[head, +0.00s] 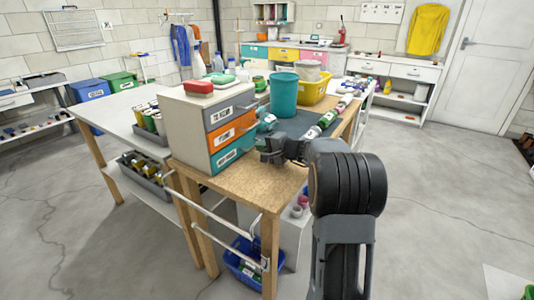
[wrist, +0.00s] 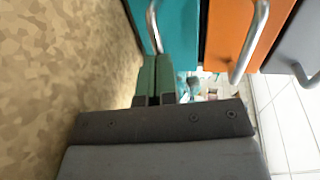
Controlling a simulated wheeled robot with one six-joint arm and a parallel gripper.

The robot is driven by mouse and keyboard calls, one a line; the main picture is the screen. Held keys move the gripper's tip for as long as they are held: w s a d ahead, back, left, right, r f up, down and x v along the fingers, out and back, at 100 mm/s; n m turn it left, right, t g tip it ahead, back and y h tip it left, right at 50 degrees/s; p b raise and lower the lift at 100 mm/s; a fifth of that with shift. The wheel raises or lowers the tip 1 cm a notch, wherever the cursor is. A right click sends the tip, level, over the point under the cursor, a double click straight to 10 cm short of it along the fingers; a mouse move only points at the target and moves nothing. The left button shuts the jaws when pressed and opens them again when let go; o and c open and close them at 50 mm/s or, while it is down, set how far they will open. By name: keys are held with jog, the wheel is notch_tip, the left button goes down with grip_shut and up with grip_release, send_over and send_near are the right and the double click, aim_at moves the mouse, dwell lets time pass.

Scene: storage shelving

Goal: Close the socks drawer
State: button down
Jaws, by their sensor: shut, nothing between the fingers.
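A drawer unit with a light grey case (head: 187,128) stands on the wooden workbench. It has a grey top drawer (head: 230,107), an orange middle drawer (head: 232,132) and a teal bottom drawer (head: 234,152). Their labels are too small to read surely, so I cannot tell which is the socks drawer. The three fronts look about flush; a small opening is hard to judge. My gripper (head: 266,148) is low over the bench in front of the unit. In the wrist view its fingers (wrist: 156,60) are shut and empty, close to the teal drawer's handle (wrist: 153,27); contact is unclear.
A teal bucket (head: 284,94), a yellow bin (head: 318,88) and several bottles and cans stand behind my gripper. A red-lidded item (head: 198,86) sits on the unit. Bare bench top (head: 235,185) lies in front. Metal rails (head: 222,222) run below the bench edge.

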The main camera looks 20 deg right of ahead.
jog(key=shift+w+a+r, duration=0.1)
jog(key=shift+a+r, duration=0.1)
jog(key=shift+d, duration=0.1)
jog(key=v, duration=1.4)
jog(key=shift+d+f, duration=0.15)
jog(key=shift+f, duration=0.05)
jog(key=s+a+r+n+g+h+p, duration=0.1)
jog(key=s+a+r+n+g+p, duration=0.25)
jog(key=a+p, duration=0.4)
jog(key=s+a+r+n+g+p, duration=0.2)
jog(key=s+a+r+g+p, duration=0.3)
jog(key=a, duration=0.4)
jog(key=s+a+r+n+h+p, duration=0.1)
jog(key=s+r+n+h+p, duration=0.2)
jog(key=s+p, duration=0.3)
jog(key=s+a+r+n+g+h+p, duration=0.1)
jog(key=s+r+n+h+p, duration=0.2)
jog(key=s+p, duration=0.3)
jog(key=shift+a+r+h, duration=0.2)
jog(key=shift+a+h, duration=0.1)
jog(key=shift+h, duration=0.2)
